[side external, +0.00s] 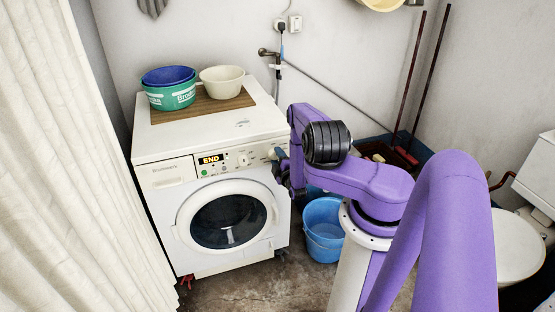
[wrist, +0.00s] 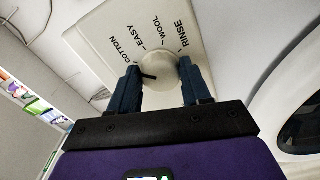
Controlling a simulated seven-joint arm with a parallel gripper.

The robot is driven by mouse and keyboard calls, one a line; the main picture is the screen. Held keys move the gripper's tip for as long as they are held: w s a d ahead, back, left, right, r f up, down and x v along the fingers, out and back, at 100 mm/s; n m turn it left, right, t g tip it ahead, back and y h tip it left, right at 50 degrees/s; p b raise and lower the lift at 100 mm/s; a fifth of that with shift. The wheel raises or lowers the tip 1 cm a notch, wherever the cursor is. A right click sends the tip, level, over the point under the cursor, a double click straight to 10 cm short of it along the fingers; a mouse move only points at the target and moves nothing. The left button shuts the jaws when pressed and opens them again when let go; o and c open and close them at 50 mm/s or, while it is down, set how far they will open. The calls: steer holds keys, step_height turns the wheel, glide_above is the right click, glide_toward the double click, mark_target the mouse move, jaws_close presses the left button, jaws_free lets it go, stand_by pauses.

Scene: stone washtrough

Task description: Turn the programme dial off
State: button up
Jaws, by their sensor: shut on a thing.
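The programme dial (wrist: 160,68) is a round, pale knob on the washing machine's white panel, with a dark pointer line. Labels COTTON, EASY, WOOL and RINSE are printed around its upper side in the wrist view. The pointer line is toward the left finger, below the COTTON label. My gripper (wrist: 160,76) is shut on the dial, with a blue finger on either side. In the side view my gripper (side external: 281,160) is at the right end of the panel and hides the dial it holds. The washing machine (side external: 165,228) has a lit display (side external: 210,160) reading END.
A round door (side external: 228,220) is below the panel. Another knob (side external: 245,159) sits left of my gripper. Green and blue basins (side external: 169,95) and a cream bowl (side external: 222,80) stand on top. A blue bucket (side external: 322,245) is on the floor to the right.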

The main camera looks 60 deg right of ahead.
steer(key=shift+r+n, duration=0.1)
steer(key=shift+n, duration=4.1)
steer(key=o, duration=1.1)
steer(key=shift+c, duration=0.2)
steer(key=v, duration=1.7)
steer(key=shift+s+a, duration=0.2)
steer(key=shift+r, duration=0.15)
